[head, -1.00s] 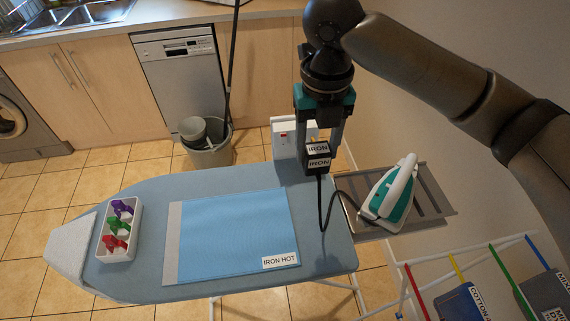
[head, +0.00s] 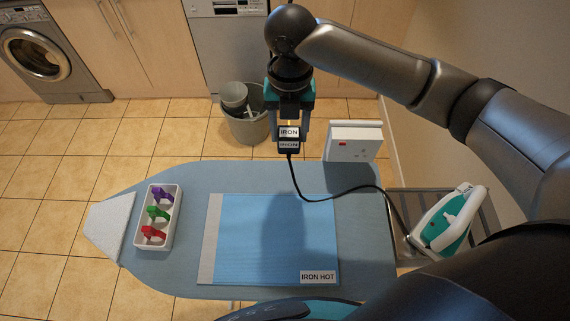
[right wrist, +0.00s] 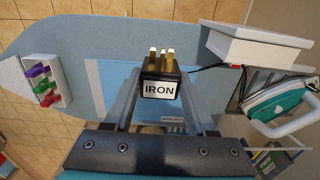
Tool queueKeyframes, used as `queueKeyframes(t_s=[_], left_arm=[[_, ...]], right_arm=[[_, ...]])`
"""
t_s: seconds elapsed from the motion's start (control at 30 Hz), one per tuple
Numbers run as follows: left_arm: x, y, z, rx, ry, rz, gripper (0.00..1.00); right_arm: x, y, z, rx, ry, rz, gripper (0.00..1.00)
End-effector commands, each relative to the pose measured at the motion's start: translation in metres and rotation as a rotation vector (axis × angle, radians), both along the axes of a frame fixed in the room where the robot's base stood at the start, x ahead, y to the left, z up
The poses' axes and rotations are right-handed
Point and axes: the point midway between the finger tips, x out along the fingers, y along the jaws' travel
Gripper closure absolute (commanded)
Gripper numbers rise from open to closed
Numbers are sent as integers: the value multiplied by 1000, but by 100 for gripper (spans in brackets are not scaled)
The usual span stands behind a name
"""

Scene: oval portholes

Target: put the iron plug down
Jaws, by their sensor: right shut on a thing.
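The iron plug (head: 289,140) is a black block with white IRON labels, held in the air near the back edge of the ironing board. In the right wrist view the plug (right wrist: 160,80) shows brass pins and sits between the finger ends. My right gripper (head: 290,130) is shut on it. A black cord runs from the plug to the teal and white iron (head: 448,218) on the rack at the right. The white socket box (head: 352,142) with a red switch stands at the board's back right, right of the plug and apart from it. My left gripper is not in view.
The ironing board (head: 180,272) carries a blue mat (head: 245,245) labelled IRON HOT and a white tray (head: 169,238) with purple, green and red clips. A grey bin (head: 247,126) stands on the floor behind. Bare board lies between tray and mat.

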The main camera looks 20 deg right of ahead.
Motion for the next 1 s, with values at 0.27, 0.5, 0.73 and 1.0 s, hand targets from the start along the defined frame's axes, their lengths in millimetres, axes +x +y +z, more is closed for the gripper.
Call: queueKeyframes(t_s=[0.27, 0.5, 0.73, 1.0], left_arm=[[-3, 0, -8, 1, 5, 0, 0], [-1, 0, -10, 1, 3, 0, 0], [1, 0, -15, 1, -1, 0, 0], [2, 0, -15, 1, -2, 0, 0]], right_arm=[[-1, 1, -71, 1, 3, 1, 100], [0, 1, -93, 2, -2, 2, 100], [0, 1, -123, 1, 1, 1, 100], [1, 1, -134, 1, -3, 3, 100]])
